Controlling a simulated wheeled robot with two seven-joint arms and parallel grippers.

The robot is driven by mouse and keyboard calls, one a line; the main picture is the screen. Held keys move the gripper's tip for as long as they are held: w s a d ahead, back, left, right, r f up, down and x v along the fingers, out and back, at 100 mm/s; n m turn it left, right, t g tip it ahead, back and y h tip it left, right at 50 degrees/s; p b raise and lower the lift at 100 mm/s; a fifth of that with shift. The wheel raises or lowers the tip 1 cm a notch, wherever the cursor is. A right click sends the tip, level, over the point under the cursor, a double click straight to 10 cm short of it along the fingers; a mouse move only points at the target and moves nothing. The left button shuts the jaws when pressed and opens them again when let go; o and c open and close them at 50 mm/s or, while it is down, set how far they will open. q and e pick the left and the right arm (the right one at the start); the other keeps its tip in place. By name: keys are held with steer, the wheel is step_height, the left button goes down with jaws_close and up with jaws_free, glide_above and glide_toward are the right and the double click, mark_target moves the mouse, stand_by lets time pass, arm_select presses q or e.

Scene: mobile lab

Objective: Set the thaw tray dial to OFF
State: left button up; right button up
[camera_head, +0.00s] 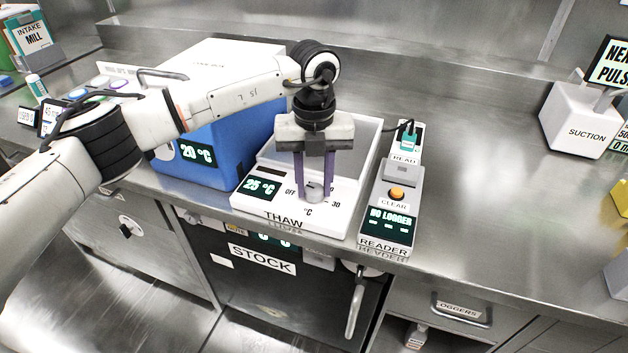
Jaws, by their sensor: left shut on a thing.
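The white thaw tray (254,200) stands near the front edge of the steel counter, with a grey plate on top and "THAW" on its front. Its display reads 25 °C. The grey dial (315,192) sits on its front panel, with "OFF" printed to its left and "30" to its right. My left gripper (314,190) points down over the panel, its two purple fingers shut on the dial, one on each side. The dial's pointer is too small to read. My right gripper is not in view.
A blue box (231,150) with a 20 °C display stands close on the left, behind my arm. A reader (392,212) showing "NO LOGGER" stands close on the right. A white suction unit (575,125) is farther right. The counter between them is clear.

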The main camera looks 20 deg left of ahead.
mark_target(314, 188)
arm_select(q)
steer(key=shift+w+n, duration=0.1)
steer(key=shift+n, duration=1)
steer(key=o, duration=1.1)
steer(key=shift+c, duration=0.2)
step_height(314, 188, up, 10)
steer(key=shift+r, duration=0.2)
